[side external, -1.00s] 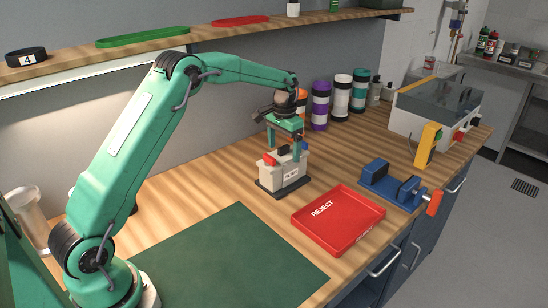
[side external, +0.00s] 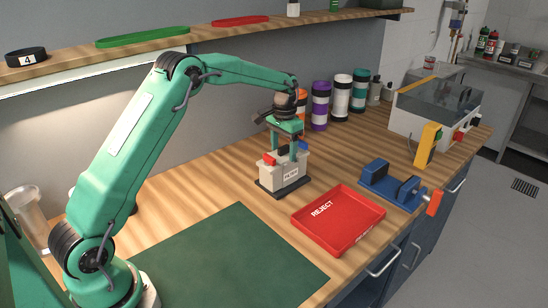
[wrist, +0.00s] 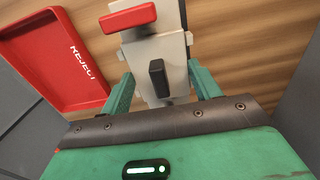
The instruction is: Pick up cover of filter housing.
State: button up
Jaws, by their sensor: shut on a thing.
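The filter housing (side external: 284,174) stands upright on its dark base on the wooden bench. It is a pale box labelled FILTER, with a red part (side external: 269,159) on its left and a blue part at its upper right. My gripper (side external: 287,147) points down from above, shut on the cover at its top. In the wrist view, the pale cover (wrist: 142,57) with a black knob (wrist: 157,77) lies between my two green fingers (wrist: 160,85). A red handle (wrist: 128,18) shows beyond it. The exact finger contacts and the cover's seam are hard to make out.
A red REJECT tray (side external: 353,226) lies to the right, with a blue vise (side external: 380,183) beyond it. Several coloured jars (side external: 341,97) stand behind. A green mat (side external: 225,262) covers the front, clear of objects.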

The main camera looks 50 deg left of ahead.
aim_at(285, 148)
jog(key=shift+r, duration=0.75)
jog(key=r, duration=0.3)
jog(key=shift+s+d, duration=0.1)
jog(key=shift+d, duration=0.2)
jog(key=s+d+r, duration=0.3)
jog(key=d+r, duration=0.3)
jog(key=d, duration=0.4)
jog(key=shift+s+d+r, duration=0.2)
jog(key=shift+s+r, duration=0.05)
jog(key=shift+s, duration=0.1)
jog(key=s+d+f+n, duration=0.2)
jog(key=s+d+f, duration=0.2)
jog(key=s+d, duration=1)
jog(key=s+f+n, duration=0.1)
jog(key=s+f, duration=0.2)
jog(key=s, duration=0.6)
jog(key=s+f+n, duration=0.1)
jog(key=s+f, duration=0.1)
jog(key=s, duration=0.7)
jog(key=shift+s+f+n, duration=0.3)
jog(key=shift+s+f, duration=0.05)
jog(key=shift+f, duration=0.05)
